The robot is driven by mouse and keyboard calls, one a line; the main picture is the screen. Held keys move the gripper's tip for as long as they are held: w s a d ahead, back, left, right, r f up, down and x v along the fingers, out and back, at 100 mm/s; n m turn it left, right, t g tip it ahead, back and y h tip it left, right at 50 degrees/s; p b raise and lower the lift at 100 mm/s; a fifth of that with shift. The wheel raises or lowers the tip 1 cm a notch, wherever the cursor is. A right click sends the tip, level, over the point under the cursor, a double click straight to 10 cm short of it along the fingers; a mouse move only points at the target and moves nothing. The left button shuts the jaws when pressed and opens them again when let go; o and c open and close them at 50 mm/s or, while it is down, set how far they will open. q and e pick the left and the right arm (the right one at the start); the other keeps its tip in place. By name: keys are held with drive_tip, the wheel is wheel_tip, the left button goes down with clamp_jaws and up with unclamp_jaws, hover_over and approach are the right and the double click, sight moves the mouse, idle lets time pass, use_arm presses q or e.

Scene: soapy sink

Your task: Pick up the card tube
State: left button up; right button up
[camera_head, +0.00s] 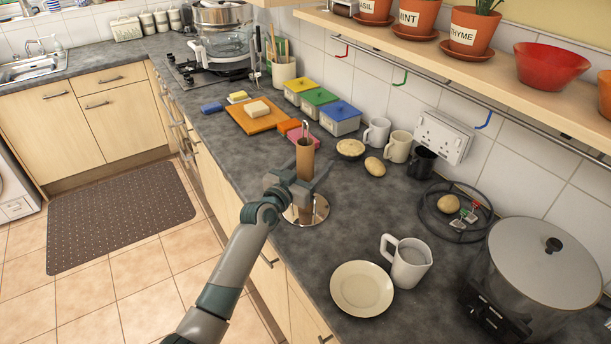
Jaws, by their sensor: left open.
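The card tube (305,160) is a brown upright cylinder on the counter. It stands around a thin metal rod with a hooked top (305,128), above a round shiny base plate (319,211). My left gripper (305,182) is open, with its fingers on either side of the tube at its lower part. I cannot tell whether either finger touches the tube. The tube's lower end is partly hidden by the gripper. My right gripper is not in view.
Behind the tube are an orange board (257,119) and lidded tubs (340,117). Mugs (398,147) and a potato (375,167) stand to the right. A cream plate (362,288) and a white jug (408,262) are in front. The counter between is clear.

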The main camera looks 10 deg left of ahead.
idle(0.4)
use_arm(q)
drive_tip(key=c, duration=1.1)
wheel_tip(320, 180, up, 10)
drive_tip(key=b, duration=0.2)
drive_tip(key=shift+c, duration=0.2)
